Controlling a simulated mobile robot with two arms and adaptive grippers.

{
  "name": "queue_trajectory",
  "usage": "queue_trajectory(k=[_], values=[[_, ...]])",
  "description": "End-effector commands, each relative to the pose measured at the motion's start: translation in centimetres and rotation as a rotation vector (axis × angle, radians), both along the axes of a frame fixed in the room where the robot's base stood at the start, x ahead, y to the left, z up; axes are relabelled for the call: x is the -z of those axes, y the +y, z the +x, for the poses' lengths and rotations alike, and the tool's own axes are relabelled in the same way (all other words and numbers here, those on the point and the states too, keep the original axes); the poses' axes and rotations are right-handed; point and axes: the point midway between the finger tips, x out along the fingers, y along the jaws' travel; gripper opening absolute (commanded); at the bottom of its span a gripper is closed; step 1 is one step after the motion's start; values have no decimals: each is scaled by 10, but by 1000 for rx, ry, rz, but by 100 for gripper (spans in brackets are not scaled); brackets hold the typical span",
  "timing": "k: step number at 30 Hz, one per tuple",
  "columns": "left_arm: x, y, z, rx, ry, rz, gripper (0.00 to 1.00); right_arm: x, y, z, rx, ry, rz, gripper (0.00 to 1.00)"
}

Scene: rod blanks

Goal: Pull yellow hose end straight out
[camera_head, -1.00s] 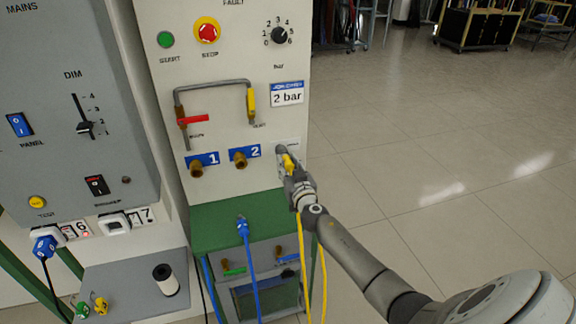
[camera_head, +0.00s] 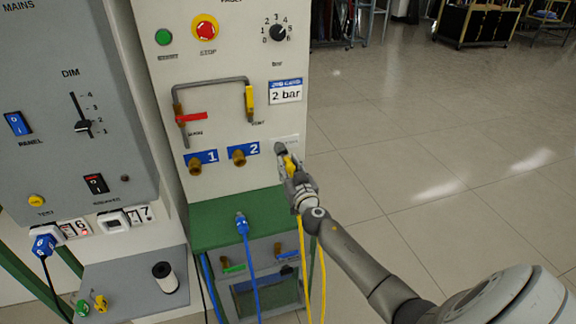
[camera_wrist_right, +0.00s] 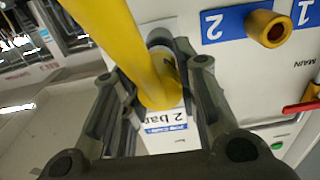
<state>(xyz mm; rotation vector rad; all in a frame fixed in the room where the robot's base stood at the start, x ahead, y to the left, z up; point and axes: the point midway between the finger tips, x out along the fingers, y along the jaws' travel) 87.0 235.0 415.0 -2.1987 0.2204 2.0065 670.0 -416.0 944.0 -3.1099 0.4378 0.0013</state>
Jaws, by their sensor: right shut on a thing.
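The yellow hose end (camera_head: 289,164) is at the lower right of the panel, just below and right of a grey round fitting (camera_head: 280,148). My right gripper (camera_head: 289,168) is shut on the hose end. In the right wrist view the thick yellow hose end (camera_wrist_right: 158,92) lies between my two dark fingers, with the grey fitting (camera_wrist_right: 160,38) partly behind it. Whether the end still sits in the fitting is hard to tell. The yellow hose (camera_head: 303,265) hangs down below my gripper in two strands. My left gripper is not in view.
Brass ports 1 (camera_head: 195,166) and 2 (camera_head: 238,158) are left of my gripper. A blue hose (camera_head: 250,265) stands on the green ledge (camera_head: 213,225) below. The valve pipe (camera_head: 212,85) is above. Open tiled floor (camera_head: 420,160) lies to the right.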

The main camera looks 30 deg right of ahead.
Motion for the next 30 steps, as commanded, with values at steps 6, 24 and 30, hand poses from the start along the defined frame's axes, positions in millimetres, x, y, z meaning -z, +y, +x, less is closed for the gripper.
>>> queue_trajectory(k=[6, 24, 30], values=[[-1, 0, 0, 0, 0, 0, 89, -1, 1, -6, 0, -1, -1, 0], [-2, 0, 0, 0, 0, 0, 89, 0, 6, -20, 0, 0, -1, 0], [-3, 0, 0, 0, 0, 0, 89, -1, 7, -25, 0, -1, 1, 0]])
